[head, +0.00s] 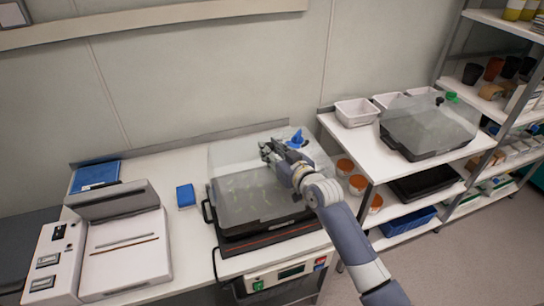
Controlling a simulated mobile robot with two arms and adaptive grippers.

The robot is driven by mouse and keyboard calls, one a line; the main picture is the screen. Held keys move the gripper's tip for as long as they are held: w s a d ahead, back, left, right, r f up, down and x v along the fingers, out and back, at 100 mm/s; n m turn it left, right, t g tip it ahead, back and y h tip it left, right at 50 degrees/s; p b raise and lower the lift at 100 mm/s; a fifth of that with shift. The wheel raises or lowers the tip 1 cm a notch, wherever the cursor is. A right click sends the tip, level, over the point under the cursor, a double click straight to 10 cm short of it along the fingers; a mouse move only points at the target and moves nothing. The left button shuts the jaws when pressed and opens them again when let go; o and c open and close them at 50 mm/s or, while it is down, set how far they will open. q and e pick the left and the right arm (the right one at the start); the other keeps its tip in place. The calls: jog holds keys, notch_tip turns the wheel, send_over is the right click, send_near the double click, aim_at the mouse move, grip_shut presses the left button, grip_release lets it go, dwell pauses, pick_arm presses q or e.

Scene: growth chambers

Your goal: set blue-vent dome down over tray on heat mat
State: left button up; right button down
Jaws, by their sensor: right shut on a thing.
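The clear blue-vent dome (228,164) is above the black tray (258,227) on the work table, with its blue vent (297,138) at the top. Pale green seedlings show faintly through its wall. The tray rests on the dark heat mat (262,243), which has an orange stripe along its front. My right gripper (271,152) is shut on the dome at its top, beside the vent; the fingers partly hide the grip. I cannot tell whether the dome's rim touches the tray. My left gripper is not in view.
A controller box (288,275) sits at the table's front. Left are a blue box (186,195) and a white device (125,250). A green-vent dome (425,118) stands on the right shelf unit, near white tubs (356,112). Orange-lidded jars (357,184) stand just right of my forearm.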

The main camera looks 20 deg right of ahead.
jog(key=shift+w+d, duration=0.1)
jog(key=shift+w, duration=0.1)
jog(key=shift+f, duration=0.4)
notch_tip(320, 180, down, 2)
jog(key=shift+f+p, duration=0.1)
jog(key=shift+p, duration=0.25)
jog(key=shift+f, duration=0.25)
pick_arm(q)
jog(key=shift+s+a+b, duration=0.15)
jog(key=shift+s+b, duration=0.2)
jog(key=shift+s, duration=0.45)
pick_arm(e)
jog(key=shift+f, duration=0.4)
jog(key=c, duration=1.3)
grip_release()
jog(key=shift+f, duration=0.1)
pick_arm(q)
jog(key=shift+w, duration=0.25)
